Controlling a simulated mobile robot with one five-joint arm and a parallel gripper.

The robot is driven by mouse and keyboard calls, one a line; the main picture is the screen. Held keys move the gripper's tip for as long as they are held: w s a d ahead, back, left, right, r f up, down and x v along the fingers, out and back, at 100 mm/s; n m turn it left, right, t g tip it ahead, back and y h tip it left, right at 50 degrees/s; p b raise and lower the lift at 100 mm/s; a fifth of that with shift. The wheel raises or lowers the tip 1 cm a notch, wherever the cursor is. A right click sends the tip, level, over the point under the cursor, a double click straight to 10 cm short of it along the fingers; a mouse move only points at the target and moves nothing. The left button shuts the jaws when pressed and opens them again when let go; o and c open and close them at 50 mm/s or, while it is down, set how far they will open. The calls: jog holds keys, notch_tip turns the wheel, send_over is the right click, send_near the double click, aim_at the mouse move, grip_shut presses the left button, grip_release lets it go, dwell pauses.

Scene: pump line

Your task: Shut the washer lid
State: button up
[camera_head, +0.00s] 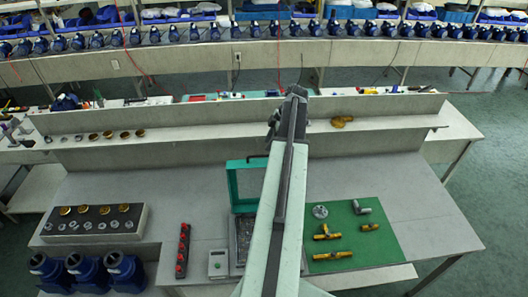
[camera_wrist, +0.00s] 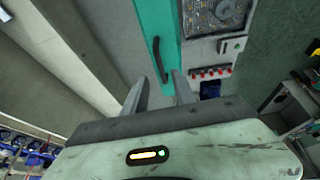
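The washer lid (camera_head: 232,187), a green frame, stands raised at the back of the washer (camera_head: 243,236); my arm hides part of both. In the wrist view the green lid (camera_wrist: 184,55) carries a dark curved handle (camera_wrist: 157,55), and the washer's open grey basin (camera_wrist: 212,20) shows beyond it. My gripper (camera_wrist: 160,83) is open, its two fingers apart and nothing held. The handle's near end appears between the fingertips; I cannot tell whether they touch or how far apart in depth they are. In the head view my arm hides the fingers.
A small control box (camera_head: 218,264) and a strip of red buttons (camera_head: 182,251) sit left of the washer. A green mat (camera_head: 390,245) with metal and brass fittings lies to the right. A raised shelf (camera_head: 390,130) runs behind the lid. Blue pump housings (camera_head: 125,272) stand front left.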

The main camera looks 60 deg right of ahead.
jog(key=b+x, duration=0.5)
jog(key=x, duration=0.1)
jog(key=shift+w+f, duration=0.1)
jog(key=shift+f, duration=0.2)
jog(key=shift+a+r, duration=0.1)
grip_shut()
dwell(0.8)
